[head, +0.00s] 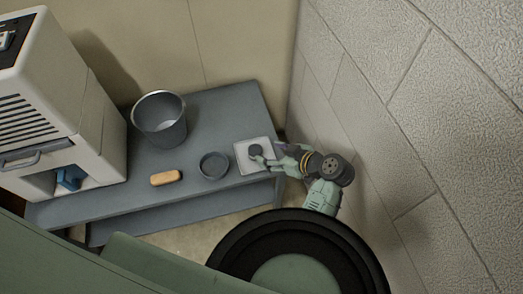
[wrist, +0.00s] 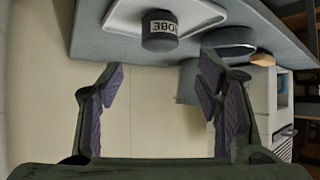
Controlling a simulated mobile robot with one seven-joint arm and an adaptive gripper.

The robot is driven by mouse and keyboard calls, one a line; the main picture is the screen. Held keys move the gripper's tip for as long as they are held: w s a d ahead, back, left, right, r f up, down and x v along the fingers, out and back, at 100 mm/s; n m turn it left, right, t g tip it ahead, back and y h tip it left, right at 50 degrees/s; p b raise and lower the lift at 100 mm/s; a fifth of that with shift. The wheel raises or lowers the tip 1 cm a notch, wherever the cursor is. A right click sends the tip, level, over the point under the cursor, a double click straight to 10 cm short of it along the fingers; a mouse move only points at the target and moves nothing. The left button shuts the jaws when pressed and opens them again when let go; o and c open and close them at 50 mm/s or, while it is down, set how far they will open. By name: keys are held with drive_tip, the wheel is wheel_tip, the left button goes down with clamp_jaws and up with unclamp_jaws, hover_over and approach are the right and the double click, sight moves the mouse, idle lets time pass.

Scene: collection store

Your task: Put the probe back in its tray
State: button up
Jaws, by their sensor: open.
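The probe (head: 255,149) is a short dark grey cylinder. In the wrist view the probe (wrist: 160,31) shows a pale label with the letters "OBE" readable. It rests on the white, shallow, rimmed tray (head: 243,166), near its middle. The tray (wrist: 118,14) also shows at the top of the wrist view. My gripper (head: 267,160) is at the right side of the tray in the head view, close to the probe. In the wrist view my gripper (wrist: 160,84) has its fingers wide apart, with nothing between them; the probe lies beyond the fingertips.
A round dark dish (head: 214,165) stands left of the tray on the grey bench (head: 215,115). Further left are an orange-tan block (head: 166,178) and a grey bucket (head: 160,119). A white machine (head: 95,130) stands at the left end. A block wall (head: 370,100) rises close on the right.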

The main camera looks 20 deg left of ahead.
drive_tip(key=shift+v, duration=1.6)
